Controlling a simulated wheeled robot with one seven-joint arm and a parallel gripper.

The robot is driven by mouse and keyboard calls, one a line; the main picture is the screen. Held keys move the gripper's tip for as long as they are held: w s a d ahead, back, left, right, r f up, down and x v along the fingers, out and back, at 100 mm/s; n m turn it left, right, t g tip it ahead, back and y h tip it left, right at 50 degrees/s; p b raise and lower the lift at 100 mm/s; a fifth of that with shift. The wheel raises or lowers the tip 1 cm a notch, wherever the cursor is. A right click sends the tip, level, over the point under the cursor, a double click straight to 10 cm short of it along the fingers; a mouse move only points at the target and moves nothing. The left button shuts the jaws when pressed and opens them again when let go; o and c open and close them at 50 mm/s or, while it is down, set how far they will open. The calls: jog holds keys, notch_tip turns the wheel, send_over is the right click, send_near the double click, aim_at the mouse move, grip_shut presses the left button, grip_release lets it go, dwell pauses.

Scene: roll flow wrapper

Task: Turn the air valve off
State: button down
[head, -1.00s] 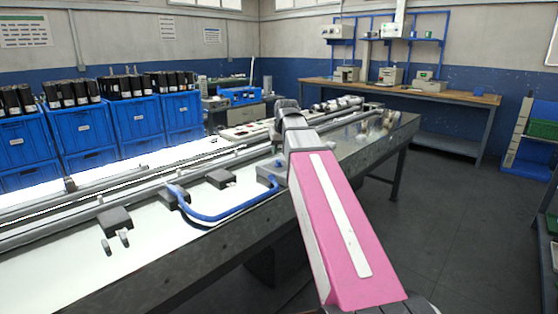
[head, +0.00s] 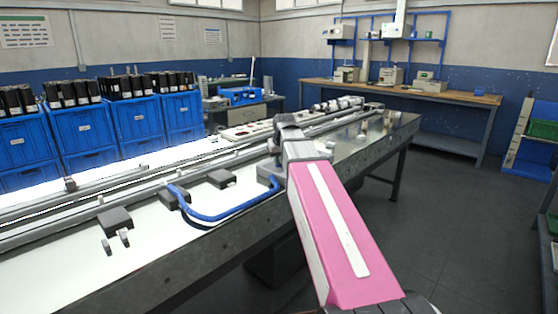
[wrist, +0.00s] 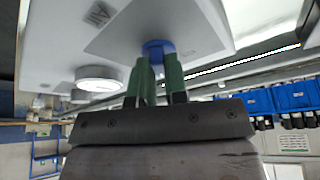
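In the wrist view, a small blue knob (wrist: 158,47) that looks like the valve handle sits on a light grey housing (wrist: 215,30). My gripper (wrist: 158,62) has two green fingers with a narrow gap between them. Their tips are at the blue knob and partly cover it. I cannot tell whether they touch or clamp it. In the head view, my pink arm reaches over the machine bed (head: 60,265), and the gripper and the knob are hidden.
A round white part (wrist: 100,78) sticks out beside the fingers in the wrist view. In the head view a blue hose (head: 225,214) loops over the bed's near edge. Blue crates (head: 85,130) stand behind the bed. The floor at right (head: 445,235) is clear.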

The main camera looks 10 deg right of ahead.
dwell(0.4)
jog(key=n+y, duration=0.1)
jog(key=n, duration=0.2)
jog(key=n+g+y, duration=0.1)
jog(key=n, duration=0.2)
jog(key=shift+w+d+n, duration=0.1)
jog(key=shift+d+n, duration=0.05)
jog(key=shift+n, duration=0.15)
jog(key=n+g, duration=0.1)
jog(key=n, duration=0.1)
jog(key=n+y, duration=0.1)
jog(key=n, duration=0.2)
jog(key=shift+f+g+y, duration=0.1)
jog(key=shift+g+y, duration=0.2)
jog(key=shift+g, duration=0.1)
jog(key=shift+n, duration=0.3)
jog(key=c, duration=1.1)
grip_release()
jog(key=shift+c, duration=0.2)
